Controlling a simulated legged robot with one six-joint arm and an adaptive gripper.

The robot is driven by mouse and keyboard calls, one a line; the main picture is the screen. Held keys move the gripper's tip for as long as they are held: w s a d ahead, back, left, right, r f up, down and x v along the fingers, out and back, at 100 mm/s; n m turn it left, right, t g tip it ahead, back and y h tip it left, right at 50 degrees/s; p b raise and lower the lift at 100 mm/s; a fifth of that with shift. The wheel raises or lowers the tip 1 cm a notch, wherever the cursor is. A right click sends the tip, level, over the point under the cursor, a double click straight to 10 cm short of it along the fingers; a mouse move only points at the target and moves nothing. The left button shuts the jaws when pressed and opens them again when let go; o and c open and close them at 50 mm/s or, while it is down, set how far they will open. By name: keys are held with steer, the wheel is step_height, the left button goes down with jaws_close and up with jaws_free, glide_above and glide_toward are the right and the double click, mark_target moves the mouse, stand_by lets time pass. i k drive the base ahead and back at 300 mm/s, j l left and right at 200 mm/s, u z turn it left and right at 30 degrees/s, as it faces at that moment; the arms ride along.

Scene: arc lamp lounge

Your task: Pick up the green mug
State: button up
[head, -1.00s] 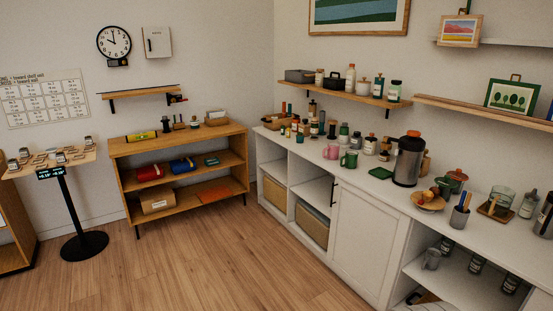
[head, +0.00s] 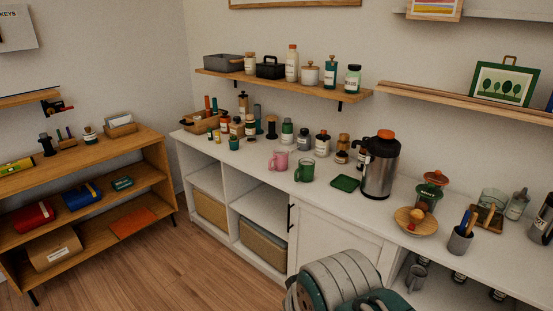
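The green mug (head: 304,169) stands upright on the white counter (head: 240,162), close to the front edge. A pink mug (head: 279,161) stands just to its left. A flat green square (head: 345,183) lies to its right. Part of my arm shows at the bottom centre, below and in front of the counter, well apart from the mug. The fingertips of my gripper do not show, so its opening is hidden.
A steel flask with an orange lid (head: 380,165) stands right of the mug. Several jars and bottles crowd the counter behind and left. A wall shelf (head: 290,84) with containers hangs above. Wood floor (head: 190,265) lies free at left.

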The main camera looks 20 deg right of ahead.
mark_target(305, 171)
steer(key=i+z, duration=0.15)
steer(key=i, duration=0.35)
steer(key=i+j+z, duration=0.15)
steer(key=i, duration=0.3)
steer(key=i+j+z, duration=0.15)
steer(key=i, duration=0.3)
steer(key=i+j+z, duration=0.2)
steer(key=i+z, duration=0.2)
steer(key=i+j+z, duration=0.7)
steer(key=z, duration=0.15)
